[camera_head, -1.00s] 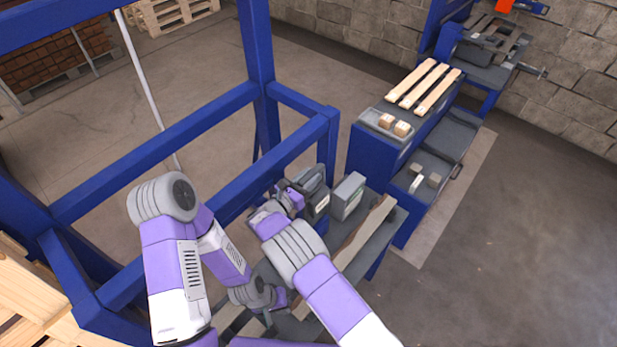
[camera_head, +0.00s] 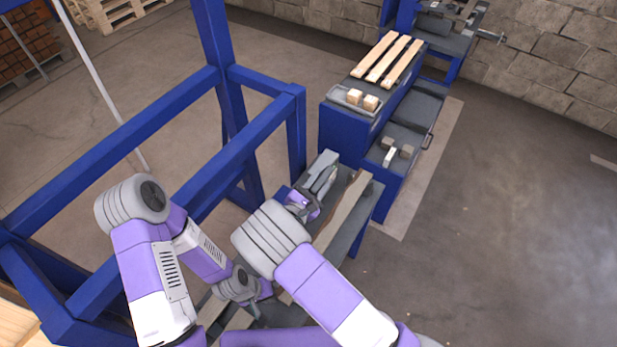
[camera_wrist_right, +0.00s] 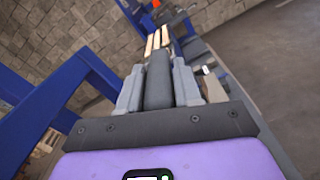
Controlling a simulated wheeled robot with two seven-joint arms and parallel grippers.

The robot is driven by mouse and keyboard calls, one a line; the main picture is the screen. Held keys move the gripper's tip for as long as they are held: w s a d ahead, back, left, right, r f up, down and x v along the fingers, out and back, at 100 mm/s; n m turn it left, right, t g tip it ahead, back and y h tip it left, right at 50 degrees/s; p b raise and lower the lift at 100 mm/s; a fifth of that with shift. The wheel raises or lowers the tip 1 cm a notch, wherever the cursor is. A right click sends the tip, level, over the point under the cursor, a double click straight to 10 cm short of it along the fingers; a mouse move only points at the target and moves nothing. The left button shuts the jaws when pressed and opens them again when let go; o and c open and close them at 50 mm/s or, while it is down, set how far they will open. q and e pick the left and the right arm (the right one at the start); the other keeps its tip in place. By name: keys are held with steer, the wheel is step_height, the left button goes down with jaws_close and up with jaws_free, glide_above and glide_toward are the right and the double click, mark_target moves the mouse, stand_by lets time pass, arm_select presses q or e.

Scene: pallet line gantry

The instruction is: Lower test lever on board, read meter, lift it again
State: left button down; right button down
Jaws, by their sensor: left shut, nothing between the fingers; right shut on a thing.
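My right gripper (camera_head: 322,184) is over the grey bench (camera_head: 352,222), beside a grey box-shaped unit (camera_head: 322,165). In the right wrist view its fingers (camera_wrist_right: 158,88) are shut on a dark grey bar (camera_wrist_right: 158,78), which appears to be the test lever; its far end and mounting are hard to make out. My right forearm and wrist cover much of the bench in the head view. I cannot make out a meter face or a reading. My left gripper (camera_head: 256,306) is low at the near end of the bench, shut and empty.
A blue gantry frame (camera_head: 215,170) stands to the left of the arms. Beyond the bench is a blue station (camera_head: 345,135) with wooden slats (camera_head: 388,58) and a tray (camera_head: 345,98) holding small blocks. The floor at right is clear.

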steer(key=shift+s+d+f, duration=0.35)
steer(key=shift+s+d, duration=0.1)
steer(key=shift+d, duration=0.2)
steer(key=c, duration=0.9)
jaws_free()
steer(key=shift+a, duration=0.1)
